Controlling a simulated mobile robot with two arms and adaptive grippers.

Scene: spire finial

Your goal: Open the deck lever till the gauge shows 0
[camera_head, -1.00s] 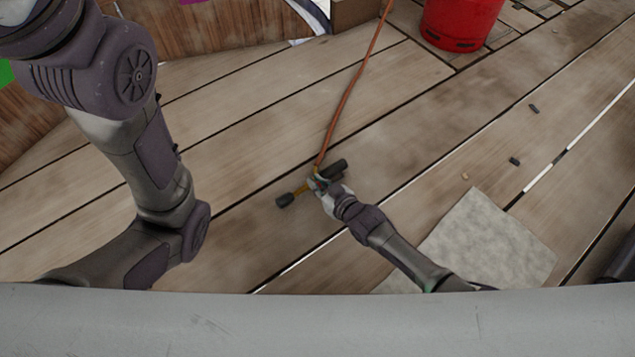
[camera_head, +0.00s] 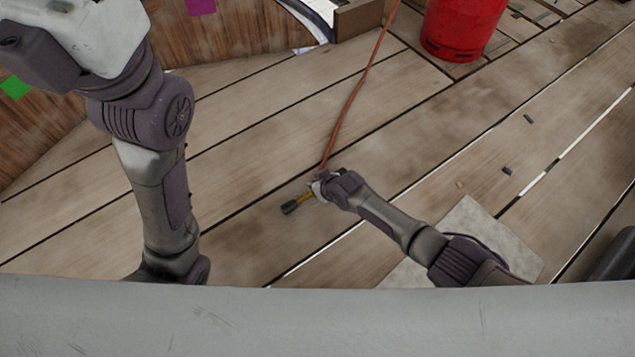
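A short tool-like piece, which may be the deck lever, lies at the deck's middle, with a yellow shaft (camera_head: 305,196) and a black left end (camera_head: 290,207). An orange-brown hose (camera_head: 349,100) runs from near it to the top edge. My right gripper (camera_head: 320,190) is at the right part of the yellow shaft, and my wrist hides what lies beyond. The fingers are too small and covered to tell whether they are shut on it. My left arm comes in at the left, but its gripper is not in view. I cannot make out a gauge or reading.
A red cylinder-like container (camera_head: 460,28) stands on the plank deck (camera_head: 240,165) at the top right. A pale square slab (camera_head: 490,240) lies under my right arm. Small dark bits (camera_head: 507,170) lie at the right. A curved wooden wall (camera_head: 225,35) stands at upper left.

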